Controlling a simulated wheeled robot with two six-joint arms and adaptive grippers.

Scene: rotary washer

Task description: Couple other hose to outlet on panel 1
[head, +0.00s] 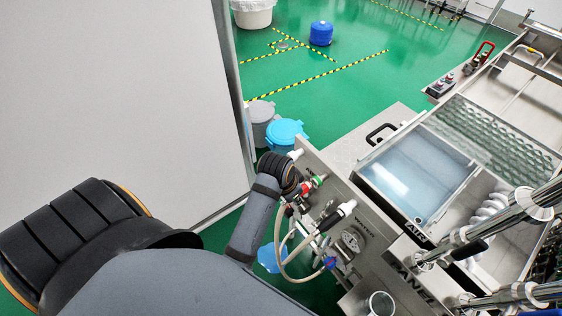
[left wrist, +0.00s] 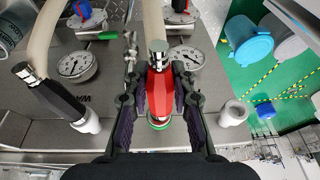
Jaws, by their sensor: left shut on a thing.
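My left gripper (left wrist: 157,80) is shut on the red hose coupling (left wrist: 160,92), with one dark finger on each side. A beige hose (left wrist: 155,20) leaves the coupling's metal collar. The coupling's far end meets a green-ringed fitting (left wrist: 158,123) on the grey panel; I cannot tell whether it is locked. In the head view the green ring (head: 318,180) shows beside my left wrist, and the fingers are mostly hidden. A second hose has a black coupling (left wrist: 52,95) at a white fitting (left wrist: 87,123); this black coupling also shows in the head view (head: 338,215). My right gripper is out of view.
A bare white fitting (left wrist: 234,113) stands beside the red coupling. The washer tank (head: 415,180) lies to the right. A blue-lidded bin (head: 286,134) stands on the green floor behind.

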